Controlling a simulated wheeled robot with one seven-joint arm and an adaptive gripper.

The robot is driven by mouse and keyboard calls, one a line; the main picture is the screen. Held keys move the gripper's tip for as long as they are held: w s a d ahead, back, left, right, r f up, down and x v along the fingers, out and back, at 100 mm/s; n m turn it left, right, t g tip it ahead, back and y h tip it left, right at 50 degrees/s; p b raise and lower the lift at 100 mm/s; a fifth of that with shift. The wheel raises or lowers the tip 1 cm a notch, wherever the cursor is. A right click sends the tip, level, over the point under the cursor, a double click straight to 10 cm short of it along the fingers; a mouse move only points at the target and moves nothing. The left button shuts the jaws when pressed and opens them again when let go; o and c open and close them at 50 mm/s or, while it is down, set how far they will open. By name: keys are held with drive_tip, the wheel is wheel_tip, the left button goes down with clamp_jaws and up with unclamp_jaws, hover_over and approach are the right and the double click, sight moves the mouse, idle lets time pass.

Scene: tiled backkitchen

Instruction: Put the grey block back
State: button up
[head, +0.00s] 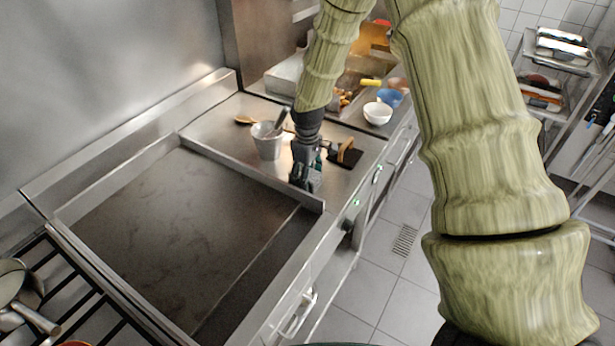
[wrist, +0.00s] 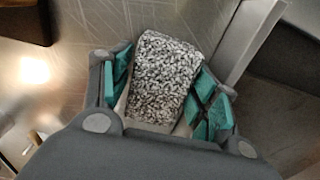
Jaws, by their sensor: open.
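The grey block (wrist: 163,80) is a speckled grey-and-white brick, seen in the wrist view between the two teal-padded fingers of my gripper (wrist: 165,95). The fingers are open, one on each side of the block. The right pads look very near its side, and I cannot tell whether they touch. In the head view my gripper (head: 305,178) points down at the steel counter beside the griddle's raised rim. The block is hidden there behind the gripper. I cannot tell how the block rests on the surface.
The wide griddle (head: 180,225) lies left of my gripper, with its raised rim (wrist: 250,40) close by. A metal pot (head: 267,142) holding a utensil stands just left. A black tool with a wooden handle (head: 349,155) lies right. A white bowl (head: 377,113) stands behind.

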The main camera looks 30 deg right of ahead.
wheel_tip(320, 180, up, 12)
drive_tip(key=b, duration=0.3)
drive_tip(key=shift+f+b, duration=0.2)
drive_tip(key=shift+b, duration=0.1)
drive_tip(key=shift+r, duration=0.1)
idle(0.4)
